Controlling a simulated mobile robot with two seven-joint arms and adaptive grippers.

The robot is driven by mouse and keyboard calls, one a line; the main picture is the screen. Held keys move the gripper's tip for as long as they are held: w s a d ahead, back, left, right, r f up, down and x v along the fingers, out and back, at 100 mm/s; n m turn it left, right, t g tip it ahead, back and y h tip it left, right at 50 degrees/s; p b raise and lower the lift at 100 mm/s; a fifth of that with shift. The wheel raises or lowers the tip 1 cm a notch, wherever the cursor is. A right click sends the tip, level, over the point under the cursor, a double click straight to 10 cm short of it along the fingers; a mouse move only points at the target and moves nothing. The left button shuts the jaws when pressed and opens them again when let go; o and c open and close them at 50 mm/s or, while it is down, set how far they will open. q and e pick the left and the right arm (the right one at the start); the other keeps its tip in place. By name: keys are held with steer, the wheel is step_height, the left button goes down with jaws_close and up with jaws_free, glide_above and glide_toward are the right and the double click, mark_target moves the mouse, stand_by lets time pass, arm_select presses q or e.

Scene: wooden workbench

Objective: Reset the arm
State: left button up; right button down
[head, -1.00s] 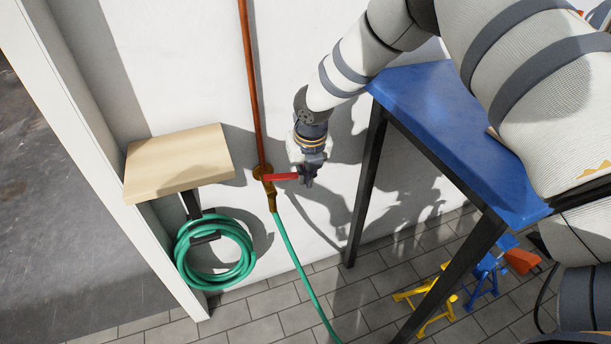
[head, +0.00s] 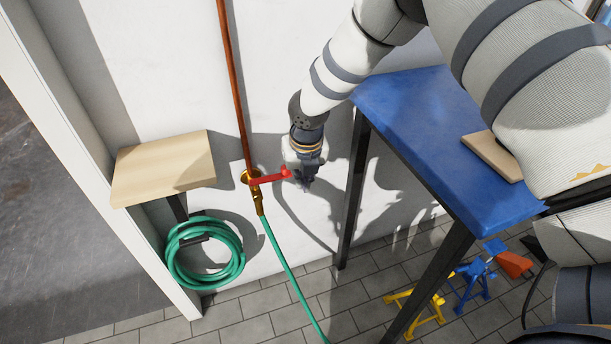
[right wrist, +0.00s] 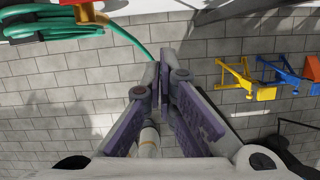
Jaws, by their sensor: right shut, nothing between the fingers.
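My right gripper (head: 306,184) hangs at the end of my right arm, close to the wall and just right of the red valve handle (head: 268,178). The handle points right from the brass tap (head: 250,180) on the copper pipe. In the right wrist view, my right gripper (right wrist: 162,62) has its purple fingers together with nothing between them. The red handle (right wrist: 80,3) shows there at the top edge, apart from the fingertips. Whether the gripper touches the handle's end is hard to tell in the head view. My left gripper is not in view.
A blue table (head: 425,130) with black legs stands right of the gripper, a wooden board (head: 490,155) on it. A wooden shelf (head: 165,168) and coiled green hose (head: 205,280) are left. Yellow (head: 425,308) and blue stands (head: 473,280) are on the tiled floor.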

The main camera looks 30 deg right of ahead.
steer(key=w+d+v, duration=0.1)
steer(key=w+v, duration=0.1)
steer(key=v, duration=0.5)
steer(key=s+a+f+m+g+y+p, duration=0.1)
steer(key=s+a+f+m, duration=0.4)
steer(key=s, duration=0.3)
steer(key=s+a+f+m+g+y, duration=0.1)
steer(key=s+a+f+m, duration=0.25)
steer(key=s+m, duration=0.4)
steer(key=s+a+f+m+g+y+p, duration=0.1)
steer(key=s+a+f+m+g, duration=0.15)
steer(key=s+f+m, duration=0.55)
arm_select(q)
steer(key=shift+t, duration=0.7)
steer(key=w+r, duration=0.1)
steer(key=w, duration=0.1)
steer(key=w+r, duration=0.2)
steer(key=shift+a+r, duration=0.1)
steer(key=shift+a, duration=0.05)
arm_select(e)
steer(key=s+d+m+h, duration=0.1)
steer(key=s+m, duration=0.5)
steer(key=s, duration=0.4)
steer(key=s+d+r+m+h, duration=0.1)
steer(key=s+m, duration=0.5)
steer(key=s, duration=0.4)
steer(key=shift+s+d+r, duration=0.2)
steer(key=shift+d+r, duration=0.15)
steer(key=shift+d, duration=0.05)
steer(key=shift+g, duration=0.25)
